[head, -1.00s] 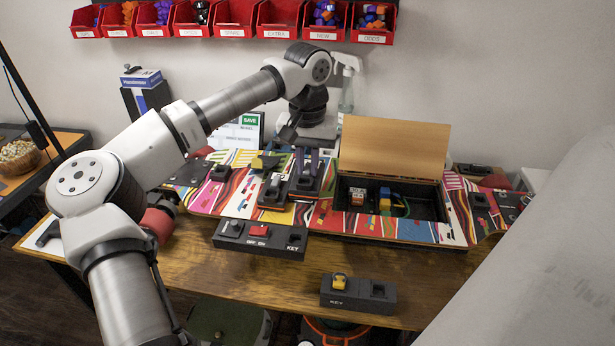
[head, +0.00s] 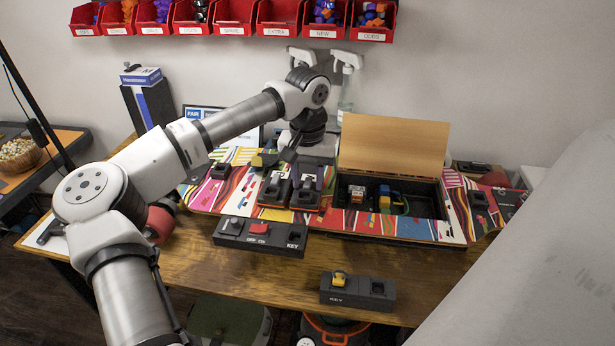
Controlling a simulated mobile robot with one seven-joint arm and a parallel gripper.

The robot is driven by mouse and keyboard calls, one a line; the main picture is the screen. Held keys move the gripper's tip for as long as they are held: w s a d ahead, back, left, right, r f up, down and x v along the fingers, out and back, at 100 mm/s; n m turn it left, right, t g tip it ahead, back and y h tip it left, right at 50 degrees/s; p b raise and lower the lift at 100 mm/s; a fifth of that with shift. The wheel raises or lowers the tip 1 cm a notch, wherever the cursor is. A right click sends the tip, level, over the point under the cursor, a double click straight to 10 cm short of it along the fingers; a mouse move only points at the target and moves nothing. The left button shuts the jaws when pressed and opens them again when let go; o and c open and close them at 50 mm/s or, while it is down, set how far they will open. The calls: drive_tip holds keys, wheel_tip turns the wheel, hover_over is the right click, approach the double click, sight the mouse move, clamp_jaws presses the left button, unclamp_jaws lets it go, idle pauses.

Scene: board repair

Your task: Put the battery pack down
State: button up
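My gripper (head: 287,151) hangs over the back of the colourful striped board (head: 235,192), above two black holders (head: 275,188). Its fingers are small, dark and partly merged with dark parts behind. I cannot tell whether they are open or shut, or whether they hold a battery pack. To the right, a black compartment (head: 418,206) in the board has its wooden lid (head: 393,145) raised. Inside it are a small orange-and-white block (head: 357,195) and a blue-and-yellow block (head: 384,199) beside a green cable. I cannot tell which thing is the battery pack.
A black switch box (head: 270,241) sits at the board's front edge. A black key box (head: 357,291) with a yellow padlock lies at the table's front edge. Spray bottles (head: 347,85) stand behind my arm. Bare wooden table (head: 215,268) shows in front.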

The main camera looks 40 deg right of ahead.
sight(308, 182)
wheel_tip(308, 182, up, 12)
drive_tip(key=shift+r+b, duration=0.15)
drive_tip(key=shift+b, duration=0.3)
